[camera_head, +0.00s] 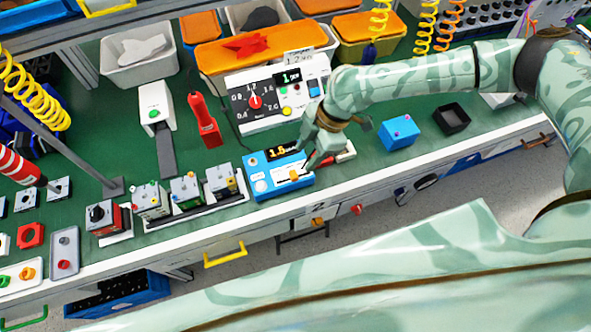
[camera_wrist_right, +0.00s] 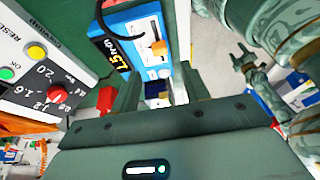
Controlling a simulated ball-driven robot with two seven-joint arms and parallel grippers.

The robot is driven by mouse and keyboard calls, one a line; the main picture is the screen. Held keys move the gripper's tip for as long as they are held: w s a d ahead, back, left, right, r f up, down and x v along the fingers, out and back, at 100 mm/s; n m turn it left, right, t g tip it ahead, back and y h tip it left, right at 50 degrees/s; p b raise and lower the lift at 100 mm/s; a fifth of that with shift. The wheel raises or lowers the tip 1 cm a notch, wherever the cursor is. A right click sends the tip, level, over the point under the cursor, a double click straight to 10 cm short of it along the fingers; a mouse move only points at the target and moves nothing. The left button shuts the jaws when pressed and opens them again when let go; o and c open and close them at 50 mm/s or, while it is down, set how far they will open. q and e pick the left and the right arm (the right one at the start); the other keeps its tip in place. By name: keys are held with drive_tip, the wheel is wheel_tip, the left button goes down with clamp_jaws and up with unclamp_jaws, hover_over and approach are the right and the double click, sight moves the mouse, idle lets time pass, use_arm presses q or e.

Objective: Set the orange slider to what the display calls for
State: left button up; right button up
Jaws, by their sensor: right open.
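The orange slider (camera_head: 294,175) is a small knob on the front right part of a blue box (camera_head: 264,183). The box's black display (camera_head: 283,151) reads 1.5 in yellow, with small unit text. My right gripper (camera_head: 319,160) is just right of the box, near the slider and apart from it, as far as I can tell. In the right wrist view, the slider (camera_wrist_right: 159,47) shows beyond my two spread, empty fingers (camera_wrist_right: 157,88). The slider's scale is too small to read. A green claw-like part of mine at the right of that view may be my left gripper; its jaws are unclear.
A white panel (camera_head: 240,98) with a red-centred dial, small display and buttons stands behind the box. A red-handled tool (camera_head: 205,120) stands to the left. Switch modules (camera_head: 184,187) line the front left.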

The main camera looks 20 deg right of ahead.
sight(294, 174)
drive_tip(key=b+x, duration=0.1)
drive_tip(key=x, duration=0.7)
drive_tip(key=shift+r, duration=0.1)
